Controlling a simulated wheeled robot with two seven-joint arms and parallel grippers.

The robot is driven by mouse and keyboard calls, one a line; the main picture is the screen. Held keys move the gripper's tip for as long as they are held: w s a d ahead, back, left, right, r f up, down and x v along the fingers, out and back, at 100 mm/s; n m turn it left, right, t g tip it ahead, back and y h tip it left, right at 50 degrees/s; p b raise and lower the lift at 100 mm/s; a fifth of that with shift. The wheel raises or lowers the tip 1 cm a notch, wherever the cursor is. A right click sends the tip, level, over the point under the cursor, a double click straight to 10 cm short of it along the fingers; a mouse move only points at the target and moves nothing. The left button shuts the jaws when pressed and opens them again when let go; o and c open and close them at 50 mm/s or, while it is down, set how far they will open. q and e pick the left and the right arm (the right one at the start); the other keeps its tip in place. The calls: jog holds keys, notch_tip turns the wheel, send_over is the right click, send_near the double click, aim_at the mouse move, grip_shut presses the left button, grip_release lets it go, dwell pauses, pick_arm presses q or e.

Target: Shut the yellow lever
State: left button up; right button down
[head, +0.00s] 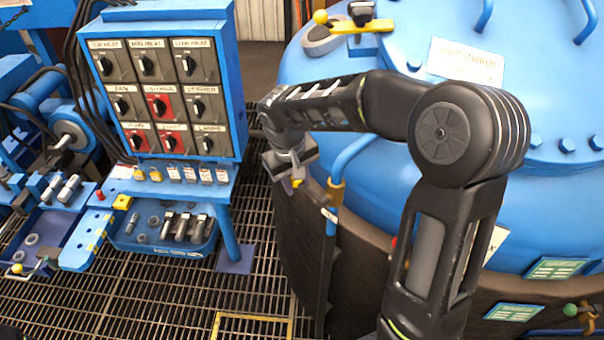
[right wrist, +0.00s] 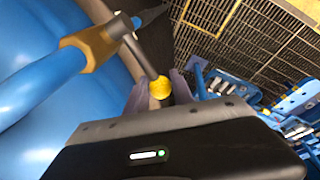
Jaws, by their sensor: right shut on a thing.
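The yellow lever (right wrist: 160,88) shows in the right wrist view as a grey rod with a yellow ball knob. Its rod runs from a brass-coloured valve body (right wrist: 90,47) on a blue pipe (right wrist: 42,88). My right gripper (right wrist: 158,92) has its two fingers on either side of the knob and is shut on it. In the head view the right gripper (head: 291,180) is beside the furnace wall, left of the blue pipe (head: 335,205). A small bit of yellow shows at its fingertips; the rest of the lever is mostly hidden there. My left gripper is not in view.
The blue furnace lid (head: 400,65) carries another yellow bar with a ball (head: 355,27). A blue control panel (head: 165,90) with knobs stands left of the gripper. A blue bin (head: 160,245) sits below it. Open floor grating (head: 150,300) lies in front.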

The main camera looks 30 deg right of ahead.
jog(key=shift+w+a, duration=0.1)
jog(key=shift+a, duration=0.1)
jog(key=shift+d+f+g, duration=0.15)
jog(key=shift+d+g, duration=0.1)
jog(key=shift+g, duration=0.05)
jog(key=shift+a, duration=0.1)
jog(key=c, duration=1.1)
grip_release()
jog(key=b+v, duration=0.1)
jog(key=v, duration=0.6)
jog(key=shift+r, duration=0.35)
